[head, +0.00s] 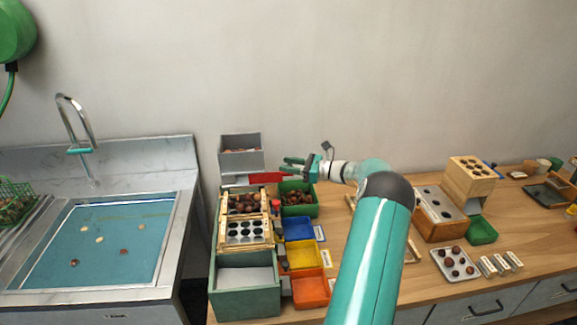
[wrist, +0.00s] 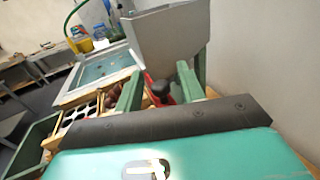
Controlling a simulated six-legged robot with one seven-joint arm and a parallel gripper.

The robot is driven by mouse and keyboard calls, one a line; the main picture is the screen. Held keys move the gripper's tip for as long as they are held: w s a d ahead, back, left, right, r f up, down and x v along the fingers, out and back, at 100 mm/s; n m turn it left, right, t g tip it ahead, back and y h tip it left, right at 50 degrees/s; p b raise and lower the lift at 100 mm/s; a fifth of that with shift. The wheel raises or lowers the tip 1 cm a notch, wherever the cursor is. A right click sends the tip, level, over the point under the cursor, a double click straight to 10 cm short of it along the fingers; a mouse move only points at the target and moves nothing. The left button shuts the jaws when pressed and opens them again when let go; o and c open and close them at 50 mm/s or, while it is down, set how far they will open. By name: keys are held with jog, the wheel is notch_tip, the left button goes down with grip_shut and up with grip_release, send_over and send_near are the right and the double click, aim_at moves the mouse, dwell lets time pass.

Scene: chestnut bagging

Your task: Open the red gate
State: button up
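The red gate (head: 265,177) is a flat red piece at the lower right of the grey hopper (head: 241,160), above the wooden sorting rack. In the wrist view only bits of the red gate (wrist: 149,78) show, below the hopper (wrist: 168,38). A dark round knob (wrist: 158,88) stands by the red part. My gripper (head: 284,165) is just right of the hopper, over the gate's right end. In the wrist view its two green fingers (wrist: 159,88) are apart, with the knob seen between them. I cannot tell whether they touch it.
The wooden rack (head: 231,247) with chestnuts and a holed plate stands below the hopper. A green bin (head: 309,208) of chestnuts lies under my gripper. Blue, yellow and orange bins line the front. The sink (head: 110,240) is left. The wall is close behind.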

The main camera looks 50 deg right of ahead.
jog(key=v, duration=1.3)
jog(key=shift+s+d, duration=0.2)
jog(key=shift+s, duration=0.15)
dwell(0.7)
